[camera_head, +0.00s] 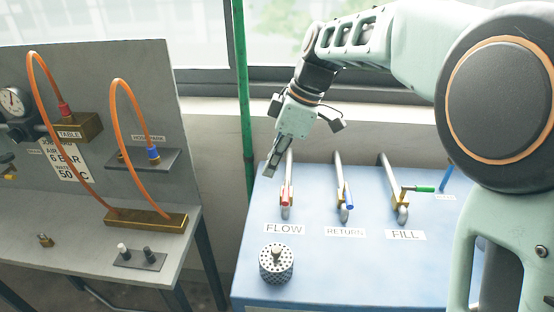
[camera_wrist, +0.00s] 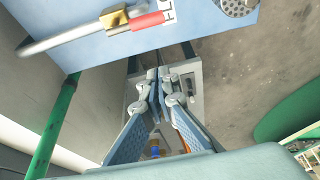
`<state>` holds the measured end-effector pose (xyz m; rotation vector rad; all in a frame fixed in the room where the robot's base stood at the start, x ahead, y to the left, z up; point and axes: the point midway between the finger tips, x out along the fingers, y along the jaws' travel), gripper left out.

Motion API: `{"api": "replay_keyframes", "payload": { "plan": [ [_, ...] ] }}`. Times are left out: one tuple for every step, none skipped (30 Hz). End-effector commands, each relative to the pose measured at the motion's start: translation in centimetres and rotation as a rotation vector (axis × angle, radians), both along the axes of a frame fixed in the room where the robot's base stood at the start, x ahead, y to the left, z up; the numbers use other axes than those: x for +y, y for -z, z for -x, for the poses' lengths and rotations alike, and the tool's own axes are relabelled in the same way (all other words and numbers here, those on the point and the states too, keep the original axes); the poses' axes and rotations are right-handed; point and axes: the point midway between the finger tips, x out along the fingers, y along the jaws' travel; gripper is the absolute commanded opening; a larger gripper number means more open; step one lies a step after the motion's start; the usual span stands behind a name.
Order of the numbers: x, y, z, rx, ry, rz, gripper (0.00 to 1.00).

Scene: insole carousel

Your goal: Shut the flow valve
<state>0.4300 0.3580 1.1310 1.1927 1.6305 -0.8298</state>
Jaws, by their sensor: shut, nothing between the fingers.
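The flow valve (camera_head: 286,196) has a red handle and a brass body on a grey pipe, behind the FLOW label (camera_head: 284,229). Its red handle lies in line with the pipe. In the wrist view the red handle (camera_wrist: 150,20) and brass body (camera_wrist: 115,20) show at the top, also along the pipe. My gripper (camera_head: 269,170) is shut and empty. It is just left of the flow pipe, near the blue table's back left edge, apart from the handle. In the wrist view its fingertips (camera_wrist: 160,76) point past the table edge, with the valve above them.
The return valve (camera_head: 348,199) has a blue handle roughly along its pipe. The fill valve (camera_head: 418,189) has a green handle across its pipe. A perforated metal cylinder (camera_head: 276,267) stands in front of FLOW. A green post (camera_head: 241,100) rises behind. A grey bench (camera_head: 160,255) with orange hoses is left.

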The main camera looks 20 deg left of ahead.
Motion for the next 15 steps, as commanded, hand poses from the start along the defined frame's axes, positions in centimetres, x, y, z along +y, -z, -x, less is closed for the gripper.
{"api": "replay_keyframes", "payload": {
  "plan": [
    [0.3, 1.2, 0.3, 0.004, -0.002, 0.005, 0.00],
    [0.6, 1.8, 0.3, 0.003, -0.003, 0.004, 0.00],
    [0.8, 2.6, 0.4, 0.003, -0.003, 0.004, 0.00],
    [1.0, 3.3, 0.5, 0.003, -0.003, 0.004, 0.00],
    [1.3, 3.8, 0.6, 0.002, -0.002, 0.004, 0.00],
    [1.6, 4.6, 0.7, 0.004, -0.003, 0.004, 0.00],
    [1.8, 5.2, 0.7, 0.004, -0.002, 0.004, 0.00],
    [1.9, 5.7, 0.7, 0.003, 0.000, 0.004, 0.00],
    [1.5, 5.8, 0.4, -0.002, 0.004, 0.004, 0.00],
    [0.8, 5.8, 0.2, -0.002, 0.004, 0.004, 0.00],
    [0.4, 5.9, 0.1, -0.001, 0.005, 0.003, 0.00],
    [-0.1, 6.0, -0.1, -0.001, 0.004, 0.003, 0.00],
    [-0.4, 6.1, -0.2, 0.000, 0.004, 0.002, 0.00],
    [-0.7, 6.2, -0.2, -0.001, 0.003, 0.002, 0.00],
    [-1.1, 6.3, -0.3, 0.000, 0.002, 0.002, 0.00]
  ]
}}
